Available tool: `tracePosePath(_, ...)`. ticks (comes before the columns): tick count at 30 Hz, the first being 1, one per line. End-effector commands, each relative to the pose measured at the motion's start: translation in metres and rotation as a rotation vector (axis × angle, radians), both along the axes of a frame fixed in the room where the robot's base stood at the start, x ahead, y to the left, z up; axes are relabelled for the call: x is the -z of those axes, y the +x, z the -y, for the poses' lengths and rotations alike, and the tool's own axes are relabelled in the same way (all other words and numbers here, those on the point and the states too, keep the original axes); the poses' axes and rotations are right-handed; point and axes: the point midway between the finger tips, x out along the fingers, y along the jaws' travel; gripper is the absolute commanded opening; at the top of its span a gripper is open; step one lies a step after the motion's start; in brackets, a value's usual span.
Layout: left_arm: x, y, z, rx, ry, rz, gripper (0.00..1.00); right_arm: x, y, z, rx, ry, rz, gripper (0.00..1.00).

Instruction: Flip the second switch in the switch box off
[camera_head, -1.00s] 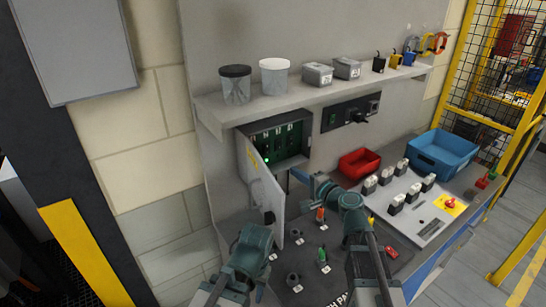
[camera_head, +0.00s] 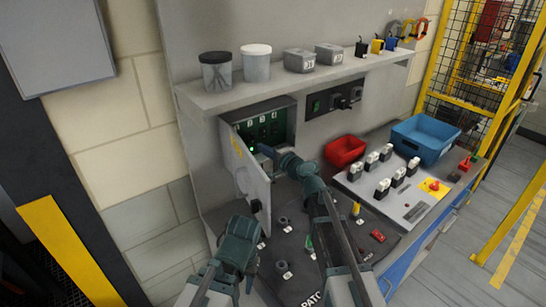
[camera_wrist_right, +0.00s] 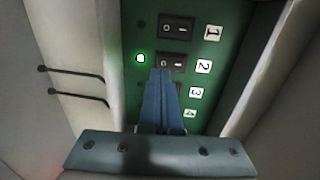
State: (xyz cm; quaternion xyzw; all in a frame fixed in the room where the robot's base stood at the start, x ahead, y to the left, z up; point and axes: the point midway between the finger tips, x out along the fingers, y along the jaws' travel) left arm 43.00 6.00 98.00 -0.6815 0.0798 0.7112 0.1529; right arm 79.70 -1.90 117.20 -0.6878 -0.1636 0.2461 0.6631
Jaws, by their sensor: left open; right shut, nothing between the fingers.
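The switch box (camera_head: 262,109) sits under the shelf with its door (camera_head: 250,172) swung open. In the right wrist view, labelled switches run down a green panel. The second switch (camera_wrist_right: 171,61) is beside label 2, with a lit green lamp (camera_wrist_right: 140,58) to its left. My right gripper (camera_head: 264,150) is shut and empty, its blue fingers reaching into the box. In the right wrist view the fingertips (camera_wrist_right: 162,73) lie at the second switch's lower edge; contact cannot be told. The fingers partly hide the lower switches. My left gripper (camera_head: 256,209) is open near the door's lower edge.
A shelf (camera_head: 225,98) with jars and grey boxes hangs above the switch box. A red bin (camera_head: 344,150), a blue bin (camera_head: 425,138) and a panel of several switches (camera_head: 417,195) stand to the right. Small parts lie on the dark mat below.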

Motion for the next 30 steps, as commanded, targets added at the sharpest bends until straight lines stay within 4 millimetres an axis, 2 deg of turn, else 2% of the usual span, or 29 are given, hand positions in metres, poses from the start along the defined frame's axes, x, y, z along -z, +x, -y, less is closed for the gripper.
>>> tracePosePath(1,0.002,0.0,0.0,0.0,0.0,0.0,0.42,0.002,0.01,-0.005,-0.001,-0.001,0.0,0.0)
tracePosePath(3,0.003,0.0,0.0,0.0,0.0,0.0,0.42,0.003,0.017,-0.01,-0.001,-0.001,0.0,0.0)
tracePosePath(9,0.004,0.0,0.0,0.0,0.0,0.0,0.42,0.005,0.029,-0.019,0.0,-0.001,0.0,0.0)
tracePosePath(30,0.006,0.0,0.0,0.0,0.0,0.0,0.42,0.007,0.035,-0.023,0.0,0.0,0.0,0.0)
